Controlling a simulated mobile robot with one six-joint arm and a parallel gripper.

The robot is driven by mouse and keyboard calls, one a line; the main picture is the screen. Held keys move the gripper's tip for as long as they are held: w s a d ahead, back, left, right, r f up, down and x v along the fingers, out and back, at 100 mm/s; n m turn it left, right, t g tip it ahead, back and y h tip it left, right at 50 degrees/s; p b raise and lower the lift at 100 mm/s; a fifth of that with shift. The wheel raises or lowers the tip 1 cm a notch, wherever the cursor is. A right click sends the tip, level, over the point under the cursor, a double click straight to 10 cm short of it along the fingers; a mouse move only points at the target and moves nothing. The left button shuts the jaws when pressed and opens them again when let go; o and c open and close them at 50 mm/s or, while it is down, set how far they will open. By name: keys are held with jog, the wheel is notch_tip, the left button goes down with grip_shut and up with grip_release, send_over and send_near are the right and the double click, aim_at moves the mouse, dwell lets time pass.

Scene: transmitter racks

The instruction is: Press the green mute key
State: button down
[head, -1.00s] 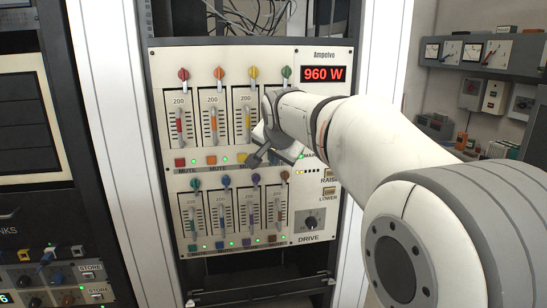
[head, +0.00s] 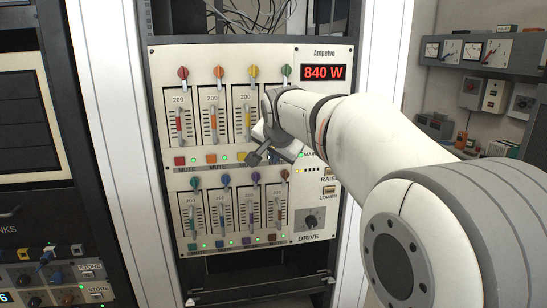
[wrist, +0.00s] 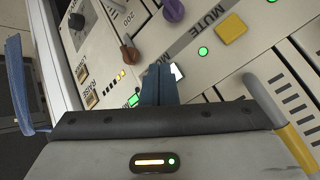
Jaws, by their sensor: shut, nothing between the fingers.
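The green mute key is not clearly visible in either view. Its place is right of the yellow mute key (head: 242,156) in the upper row, behind my gripper (head: 266,152). In the wrist view, my gripper's blue fingers (wrist: 160,84) are shut together with nothing between them. Their tips are at the panel (head: 236,176), over the key's place. A whitish patch shows beside the tips; I cannot tell what it is. A lit green lamp (wrist: 133,100) is just left of the tips. The yellow key also shows in the wrist view (wrist: 232,28), clear of my fingers.
The red mute key (head: 180,161) and orange mute key (head: 211,158) are further left in the row. Sliders and coloured knobs sit above and below. The red display (head: 323,73) reads 840 W. The raise button (head: 329,173) and drive dial (head: 312,219) are at the right.

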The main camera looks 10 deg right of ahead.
jog(key=shift+s, duration=0.3)
jog(key=s+b, duration=0.3)
jog(key=s, duration=0.3)
dwell(0.4)
jog(key=s+f+n+g+y, duration=0.1)
jog(key=s+f+n+g, duration=0.5)
jog(key=s+f, duration=1.8)
jog(key=s+n, duration=0.1)
jog(key=n, duration=0.1)
jog(key=shift+s+d+f+n, duration=0.15)
jog(key=shift+d+f+n, duration=0.05)
jog(key=shift+n, duration=0.1)
